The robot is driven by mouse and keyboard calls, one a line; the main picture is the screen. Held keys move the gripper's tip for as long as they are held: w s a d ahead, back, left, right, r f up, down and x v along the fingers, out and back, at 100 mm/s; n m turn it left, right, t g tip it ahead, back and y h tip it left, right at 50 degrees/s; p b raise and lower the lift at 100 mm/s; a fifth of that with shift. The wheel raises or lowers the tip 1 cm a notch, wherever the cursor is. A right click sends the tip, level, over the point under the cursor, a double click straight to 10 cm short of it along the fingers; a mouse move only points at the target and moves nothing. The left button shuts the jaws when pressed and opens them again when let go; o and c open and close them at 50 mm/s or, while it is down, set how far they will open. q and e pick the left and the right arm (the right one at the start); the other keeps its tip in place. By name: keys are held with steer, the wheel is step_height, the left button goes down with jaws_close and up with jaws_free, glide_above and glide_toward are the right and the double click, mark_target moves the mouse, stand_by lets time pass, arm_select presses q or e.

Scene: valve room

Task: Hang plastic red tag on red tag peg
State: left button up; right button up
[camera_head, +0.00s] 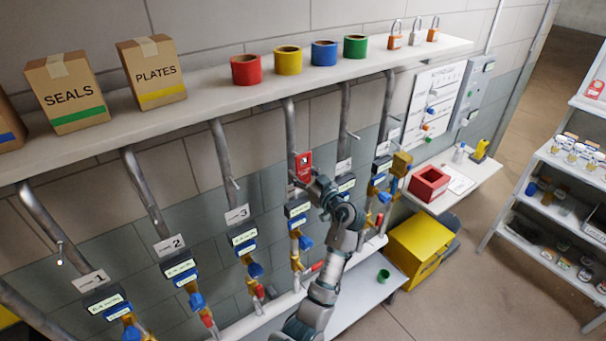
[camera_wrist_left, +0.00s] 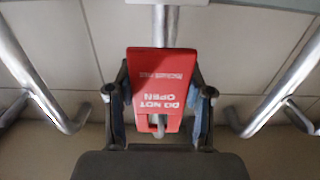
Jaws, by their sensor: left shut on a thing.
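The red plastic tag (camera_head: 303,167) is held at the end of my left gripper (camera_head: 314,183), in front of the fourth pipe. In the left wrist view the tag (camera_wrist_left: 161,70) reads "DO NOT OPEN" upside down. The two fingers of my left gripper (camera_wrist_left: 160,112) close on its sides. Grey metal shows at the slot in the tag's lower part. I cannot tell whether it is a peg passing through. A bare peg (camera_head: 233,184) sticks out of the third pipe, and another (camera_head: 353,135) shows on the pipe to the right of the tag. My right gripper is not in view.
A long shelf (camera_head: 215,102) runs above the pipes, with boxes, tape rolls and padlocks. Valves and gauges line the pipes below. A red bin (camera_head: 428,183), a yellow box (camera_head: 420,246) and a shelving rack (camera_head: 560,185) stand to the right.

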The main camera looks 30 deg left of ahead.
mark_target(304, 173)
arm_select(q)
steer(key=shift+a, duration=0.15)
steer(key=shift+a+f, duration=0.1)
steer(key=shift+a, duration=0.25)
steer(key=shift+d+r, duration=0.35)
steer(key=shift+r, duration=0.3)
steer(key=shift+a, duration=0.25)
steer(key=shift+d, duration=0.2)
stand_by(0.5)
steer(key=shift+s+d+f+b, duration=0.1)
steer(key=shift+d+b, duration=0.1)
steer(key=shift+b, duration=0.1)
steer(key=shift+b+v, duration=0.9)
steer(key=shift+v, duration=2.55)
